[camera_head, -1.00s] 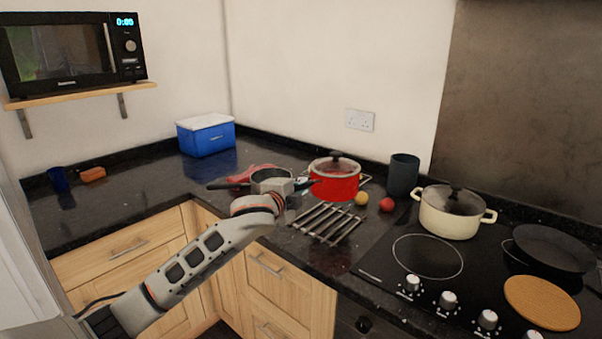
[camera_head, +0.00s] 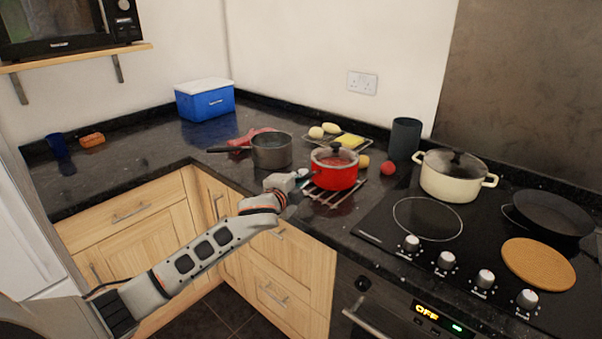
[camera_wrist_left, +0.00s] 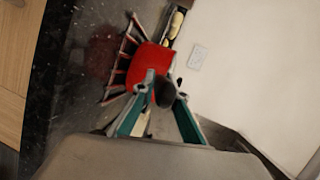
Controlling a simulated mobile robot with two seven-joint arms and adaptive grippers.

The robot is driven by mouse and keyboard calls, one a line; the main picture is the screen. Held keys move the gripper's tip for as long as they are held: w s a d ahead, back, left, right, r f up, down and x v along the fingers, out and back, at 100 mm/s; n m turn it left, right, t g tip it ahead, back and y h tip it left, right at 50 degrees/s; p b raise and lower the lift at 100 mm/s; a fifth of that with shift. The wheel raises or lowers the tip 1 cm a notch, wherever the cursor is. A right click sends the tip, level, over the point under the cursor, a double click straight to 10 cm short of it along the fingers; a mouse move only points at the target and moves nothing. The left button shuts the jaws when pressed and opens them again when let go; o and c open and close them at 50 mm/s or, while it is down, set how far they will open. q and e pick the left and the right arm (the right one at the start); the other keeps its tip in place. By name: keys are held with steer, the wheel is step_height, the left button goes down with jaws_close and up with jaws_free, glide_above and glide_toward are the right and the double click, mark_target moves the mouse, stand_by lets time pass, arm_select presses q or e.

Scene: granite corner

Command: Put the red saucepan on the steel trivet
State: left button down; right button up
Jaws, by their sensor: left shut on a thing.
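The red saucepan (camera_head: 335,174), with a glass lid and dark knob, is over the steel trivet (camera_head: 348,197), whose bars show at its front and sides. I cannot tell whether its base touches the bars. My left gripper (camera_head: 303,179) is at the left side of the saucepan, shut on its handle. In the left wrist view, the fingers (camera_wrist_left: 160,98) close around the dark handle, with the red body (camera_wrist_left: 152,62) beyond and the trivet bars (camera_wrist_left: 119,65) showing to its left. The handle is mostly hidden in the head view. My right gripper is not in view.
A grey saucepan (camera_head: 272,151) stands left of the red one. Behind are a tray with a yellow item (camera_head: 350,140) and pale ovals (camera_head: 331,128). A red ball (camera_head: 388,168), dark canister (camera_head: 404,139) and hob with a cream pot (camera_head: 452,178) are to the right.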

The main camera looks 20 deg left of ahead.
arm_select(q)
steer(key=shift+r, duration=0.45)
steer(key=c, duration=2.2)
jaws_free()
steer(key=shift+f, duration=0.45)
steer(key=shift+o, duration=0.8)
steer(key=shift+s, duration=0.1)
steer(key=shift+r, duration=0.1)
steer(key=v, duration=1.2)
steer(key=s+d+f+n+g+h, duration=0.1)
steer(key=s+d+f, duration=0.15)
steer(key=f, duration=0.35)
steer(key=s+d+f+n+g+h, duration=0.1)
steer(key=s+f+n, duration=0.15)
steer(key=f, duration=0.35)
steer(key=s+d+f+n+g, duration=0.1)
steer(key=s+f+n, duration=0.3)
steer(key=s+f, duration=0.7)
steer(key=s+d+f+n+g, duration=0.1)
steer(key=s+d+f+n, duration=0.2)
steer(key=s+f, duration=0.7)
steer(key=s+n, duration=0.1)
steer(key=s, duration=0.2)
steer(key=shift+s+d+f+n+g+h+p, duration=0.3)
steer(key=shift+s+d+f+n+g, duration=0.05)
steer(key=shift+f+g, duration=0.05)
